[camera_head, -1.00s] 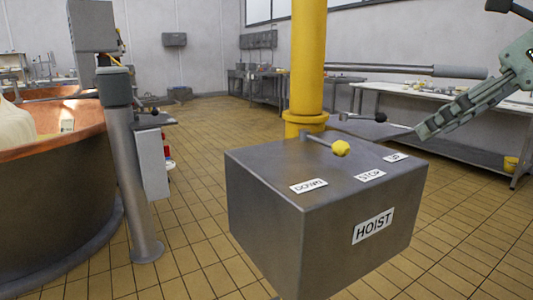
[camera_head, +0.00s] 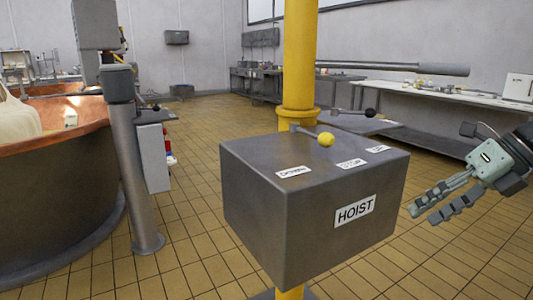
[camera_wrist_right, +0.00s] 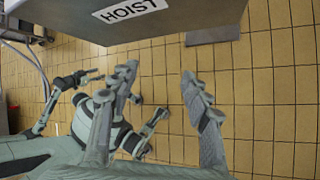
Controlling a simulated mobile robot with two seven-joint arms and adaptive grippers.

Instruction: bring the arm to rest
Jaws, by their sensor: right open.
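My right gripper (camera_head: 423,212) is at the right of the head view, apart from the hoist box and in front of its right side. Its two fingers are spread with nothing between them; the right wrist view shows the same open gap (camera_wrist_right: 158,75) over the tiled floor. The grey hoist box (camera_head: 255,195) has a lever with a yellow knob (camera_head: 325,139) on top, with labels DOWN, STOP and UP. My left gripper is not in the head view; parts of my own other arm show in the right wrist view, but its jaws are unclear.
A yellow post (camera_head: 299,60) rises behind the box. A copper vat (camera_head: 50,185) and a grey column (camera_head: 131,170) stand at left. A long bench (camera_head: 440,95) runs along the right wall. Open tiled floor (camera_head: 190,235) lies between vat and box.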

